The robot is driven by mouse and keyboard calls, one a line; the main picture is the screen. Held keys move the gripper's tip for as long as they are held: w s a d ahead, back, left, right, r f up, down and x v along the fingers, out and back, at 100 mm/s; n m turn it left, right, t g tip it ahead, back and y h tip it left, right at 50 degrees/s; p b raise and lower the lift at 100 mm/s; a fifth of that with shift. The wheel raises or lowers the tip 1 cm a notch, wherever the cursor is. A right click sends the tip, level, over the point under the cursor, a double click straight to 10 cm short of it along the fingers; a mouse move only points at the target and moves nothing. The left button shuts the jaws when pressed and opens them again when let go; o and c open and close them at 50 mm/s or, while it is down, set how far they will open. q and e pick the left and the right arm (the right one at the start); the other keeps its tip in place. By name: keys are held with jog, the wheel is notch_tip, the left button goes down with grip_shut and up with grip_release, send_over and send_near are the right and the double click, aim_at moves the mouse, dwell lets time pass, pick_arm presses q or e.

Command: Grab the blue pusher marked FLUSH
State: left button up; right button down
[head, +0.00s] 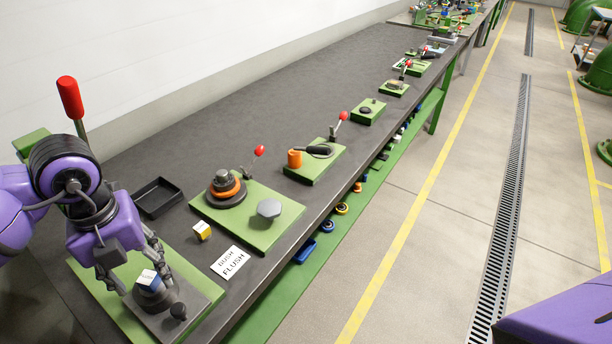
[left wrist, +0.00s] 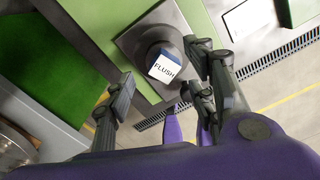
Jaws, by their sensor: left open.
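The blue pusher (head: 149,282) has a white face and sits on a dark round seat on the green-and-grey fixture at the near left of the bench. In the left wrist view the pusher (left wrist: 165,68) shows a white face with FLUSH printed on it and a blue side. My left gripper (head: 138,274) is open above the fixture, with its fingers on either side of the pusher. In the left wrist view the left gripper (left wrist: 162,72) has its left finger clearly apart from the pusher; the right finger is close, and contact cannot be told. My right gripper is out of view.
A yellow block with a white top (head: 202,231) and a card reading BUSH FLUSH (head: 230,262) lie beside the fixture. A black tray (head: 157,192) and a green plate with round parts (head: 240,238) stand behind. A red-knobbed lever (head: 70,98) rises by my left arm.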

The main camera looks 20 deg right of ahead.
aim_at(144, 278)
pick_arm(q)
jog(key=f, duration=0.3)
jog(key=shift+w, duration=0.2)
grip_shut()
jog(key=shift+r, duration=0.1)
